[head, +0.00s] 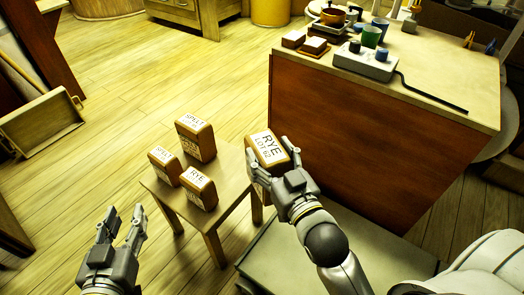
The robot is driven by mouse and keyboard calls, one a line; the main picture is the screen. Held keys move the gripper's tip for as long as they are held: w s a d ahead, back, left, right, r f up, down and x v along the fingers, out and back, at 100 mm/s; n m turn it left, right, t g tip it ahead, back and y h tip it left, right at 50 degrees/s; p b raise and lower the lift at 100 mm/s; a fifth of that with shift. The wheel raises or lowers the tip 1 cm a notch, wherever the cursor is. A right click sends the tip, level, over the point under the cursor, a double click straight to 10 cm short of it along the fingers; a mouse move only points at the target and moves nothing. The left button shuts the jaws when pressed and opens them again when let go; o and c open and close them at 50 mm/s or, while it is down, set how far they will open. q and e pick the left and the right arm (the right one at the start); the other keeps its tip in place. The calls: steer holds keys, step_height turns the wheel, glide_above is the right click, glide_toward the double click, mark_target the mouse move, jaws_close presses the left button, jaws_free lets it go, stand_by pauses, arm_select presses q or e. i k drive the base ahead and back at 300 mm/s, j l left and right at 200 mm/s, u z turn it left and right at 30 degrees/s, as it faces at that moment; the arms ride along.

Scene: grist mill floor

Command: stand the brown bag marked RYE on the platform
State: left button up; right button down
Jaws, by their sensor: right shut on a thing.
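My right gripper (272,166) is shut on a brown bag marked RYE (266,150), with "LOT" and a number below the word. The bag is held beside the right edge of a small wooden stool, near the dark red side of the table; whether its base touches anything is hidden. A low grey-green platform (290,262) lies below and right of the bag, partly covered by my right arm. Another brown bag marked RYE (199,188) stands on the stool. My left gripper (121,226) is open and empty, left of the stool.
The wooden stool (219,212) also bears two bags marked SPELT (196,138), (164,166). The table (440,85) with cups, a grey block and a black rod stands right. The floor between is clear.

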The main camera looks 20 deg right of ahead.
mark_target(298, 260)
steer(key=z, duration=0.4)
steer(key=j+z, duration=0.15)
steer(key=z, duration=0.2)
steer(key=i+j+z, duration=0.1)
steer(key=z, duration=0.25)
steer(key=j+z, duration=0.6)
steer(key=j, duration=0.35)
steer(key=k+j+z, duration=0.1)
steer(key=j+z, duration=0.2)
steer(key=j, duration=0.35)
